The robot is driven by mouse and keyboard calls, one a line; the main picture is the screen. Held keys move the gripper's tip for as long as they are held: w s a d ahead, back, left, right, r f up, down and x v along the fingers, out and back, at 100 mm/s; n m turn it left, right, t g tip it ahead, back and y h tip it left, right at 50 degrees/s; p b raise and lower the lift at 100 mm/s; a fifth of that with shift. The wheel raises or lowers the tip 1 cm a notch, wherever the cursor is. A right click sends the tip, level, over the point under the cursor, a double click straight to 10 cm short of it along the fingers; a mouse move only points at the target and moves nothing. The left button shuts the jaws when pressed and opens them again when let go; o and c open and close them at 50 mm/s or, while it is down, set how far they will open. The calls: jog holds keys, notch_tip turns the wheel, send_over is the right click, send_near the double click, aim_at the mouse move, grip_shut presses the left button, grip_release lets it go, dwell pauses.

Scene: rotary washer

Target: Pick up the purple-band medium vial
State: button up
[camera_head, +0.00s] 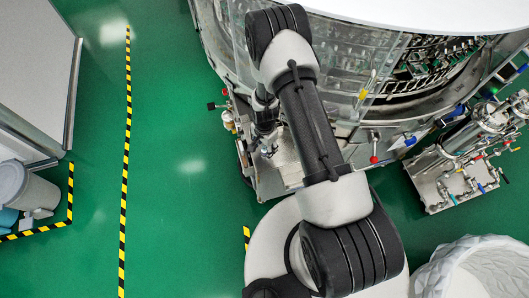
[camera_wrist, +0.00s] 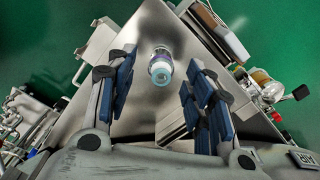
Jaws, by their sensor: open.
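A small vial (camera_wrist: 160,67) stands on a metal surface (camera_wrist: 150,30) in the wrist view, above the centre. It has a pale blue round top and a clear body with a purplish band. My gripper (camera_wrist: 159,88) is open, its blue-padded fingers on the left and right of the picture. The vial shows in the gap near the fingertips, with clear space on both sides. Nothing is held. In the head view my gripper (camera_head: 266,125) is above the metal ledge at the washer's front; the vial cannot be made out there.
The large round washer (camera_head: 350,60) has clear panels and stands behind the ledge. Valves with red and blue handles (camera_head: 374,158) are on its right. In the wrist view, fittings (camera_wrist: 270,85) line the right edge and a metal handle (camera_wrist: 95,45) is at left. Green floor lies around.

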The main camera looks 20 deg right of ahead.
aim_at(264, 148)
notch_tip(264, 148, down, 5)
jog(key=shift+w+r+b, duration=0.15)
jog(key=shift+b, duration=0.7)
jog(key=shift+c, duration=0.4)
jog(key=c, duration=0.8)
